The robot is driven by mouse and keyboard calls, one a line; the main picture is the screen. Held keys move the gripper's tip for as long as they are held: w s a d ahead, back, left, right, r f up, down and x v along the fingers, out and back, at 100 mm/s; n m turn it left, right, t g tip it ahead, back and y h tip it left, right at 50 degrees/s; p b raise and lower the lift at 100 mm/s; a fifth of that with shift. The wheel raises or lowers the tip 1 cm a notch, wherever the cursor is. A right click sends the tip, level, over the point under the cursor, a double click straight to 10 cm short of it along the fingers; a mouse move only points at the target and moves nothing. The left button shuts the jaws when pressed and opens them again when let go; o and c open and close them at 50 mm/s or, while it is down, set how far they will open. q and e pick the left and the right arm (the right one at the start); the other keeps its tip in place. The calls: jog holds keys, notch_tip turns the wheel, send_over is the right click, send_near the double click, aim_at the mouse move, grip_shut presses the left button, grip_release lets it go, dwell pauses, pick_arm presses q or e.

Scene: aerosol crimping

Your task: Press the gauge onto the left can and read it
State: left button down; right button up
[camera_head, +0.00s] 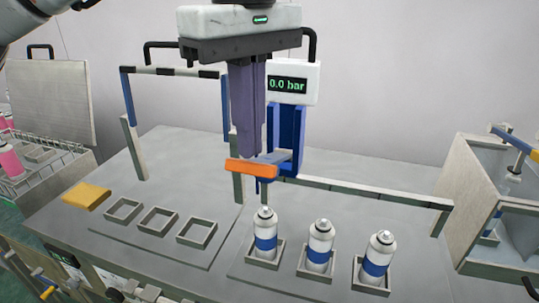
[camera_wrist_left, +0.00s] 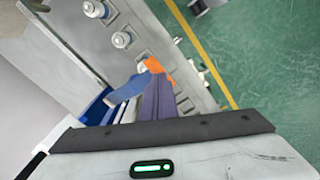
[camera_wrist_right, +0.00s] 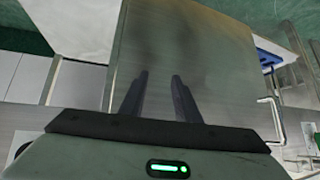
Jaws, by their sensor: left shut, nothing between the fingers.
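Three white cans with blue bands stand upright in square holders on the front right panel. The left can (camera_head: 265,238) is the nearest to the gauge (camera_head: 293,72), a white box reading 0.0 bar on a blue bracket (camera_head: 290,140). An orange-ended lever (camera_head: 252,168) reaches out from the bracket, and a thin stem beneath it points down just above the left can's top. My left gripper (camera_head: 247,154) is shut and empty, its fingertips pointing down right above the lever; contact cannot be told. My right gripper (camera_wrist_right: 160,80) is open and empty, seen only in its wrist view.
The middle can (camera_head: 320,246) and right can (camera_head: 379,257) stand beside the left one. Three empty square holders (camera_head: 158,219) and a yellow block (camera_head: 86,196) lie left. A crate (camera_head: 45,165) with pink cans is far left, an open-lidded box (camera_head: 490,210) right.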

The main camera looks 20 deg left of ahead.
aim_at(248, 170)
pick_arm(q)
jog(key=shift+f, duration=0.15)
pick_arm(e)
jog(key=shift+f, duration=0.1)
pick_arm(q)
jog(key=shift+f+b, duration=0.55)
jog(key=shift+f, duration=0.2)
jog(key=shift+s+f+b, duration=0.25)
jog(key=shift+f+b, duration=0.65)
jog(key=shift+f, duration=0.2)
jog(key=shift+s+f+b, duration=0.15)
jog(key=shift+f+b, duration=0.3)
jog(key=shift+f, duration=0.15)
jog(key=shift+s+f+b, duration=0.15)
jog(key=shift+f+b, duration=0.35)
jog(key=shift+f, duration=0.1)
jog(key=f+b, duration=0.1)
jog(key=f, duration=0.1)
jog(key=s+f+b, duration=0.1)
jog(key=f+b, duration=0.1)
pick_arm(e)
jog(key=f, duration=0.1)
jog(key=a+f, duration=0.1)
jog(key=f, duration=0.1)
jog(key=w+f, duration=0.1)
jog(key=shift+a+f, duration=0.3)
jog(key=shift+a, duration=0.1)
pick_arm(q)
jog(key=shift+r, duration=0.1)
